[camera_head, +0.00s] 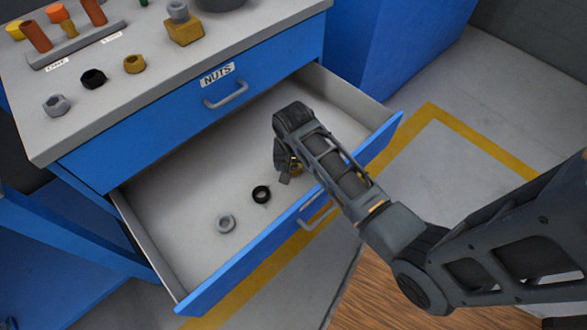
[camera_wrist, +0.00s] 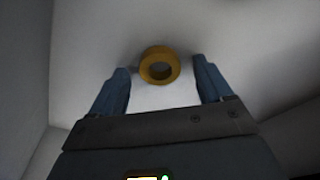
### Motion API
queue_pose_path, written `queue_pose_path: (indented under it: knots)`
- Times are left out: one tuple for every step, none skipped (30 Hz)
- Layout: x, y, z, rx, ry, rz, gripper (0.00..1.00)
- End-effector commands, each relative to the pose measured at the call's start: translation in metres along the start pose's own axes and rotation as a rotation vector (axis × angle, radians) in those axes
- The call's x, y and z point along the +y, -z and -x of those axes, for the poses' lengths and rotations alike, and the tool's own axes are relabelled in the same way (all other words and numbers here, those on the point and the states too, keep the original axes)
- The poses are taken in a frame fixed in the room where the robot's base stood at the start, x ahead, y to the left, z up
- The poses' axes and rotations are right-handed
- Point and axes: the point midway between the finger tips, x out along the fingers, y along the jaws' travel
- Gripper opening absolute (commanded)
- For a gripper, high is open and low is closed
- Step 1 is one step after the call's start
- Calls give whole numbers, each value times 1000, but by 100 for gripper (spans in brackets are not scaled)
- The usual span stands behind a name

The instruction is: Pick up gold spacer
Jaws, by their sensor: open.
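The gold spacer (camera_wrist: 147,60) is a short ring with a round hole. It lies on the floor of the open drawer (camera_head: 170,205). In the wrist view it sits between and slightly beyond the tips of my gripper (camera_wrist: 161,72), whose two fingers are spread apart with nothing held. In the head view my gripper (camera_head: 286,172) points down into the drawer's right part. Only a bit of the gold spacer (camera_head: 298,167) shows there, mostly hidden behind the fingers.
A black ring (camera_head: 261,194) and a grey ring (camera_head: 226,223) lie in the drawer, left of my gripper. The drawer's blue front (camera_head: 225,280) and side walls surround it. Above are a closed drawer labelled NUTS (camera_head: 217,75) and a worktop (camera_head: 60,120) with several parts.

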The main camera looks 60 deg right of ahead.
Motion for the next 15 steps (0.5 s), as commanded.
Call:
queue_pose_path:
  knots:
    - [0, 0, -4, -1, -1, 0, 79]
    - [0, 0, -5, -1, 0, 0, 79]
    - [0, 0, -5, 0, 0, 0, 79]
    - [0, 0, -5, 0, 0, 0, 79]
    - [0, 0, -5, 0, 0, 1, 79]
    - [0, 0, -5, 0, 0, 1, 79]
    - [0, 0, -5, 0, 0, 1, 79]
    - [0, 0, -5, 0, 0, 1, 79]
    - [0, 0, -5, 0, 0, 1, 78]
    - [0, 0, -5, 0, 0, 1, 75]
    - [0, 0, -5, 0, 0, 1, 72]
    - [0, 0, -5, 0, 0, 1, 69]
    - [0, 0, -5, 0, 0, 1, 66]
    - [0, 0, -5, 0, 0, 1, 63]
    - [0, 0, -5, 0, 0, 1, 59]
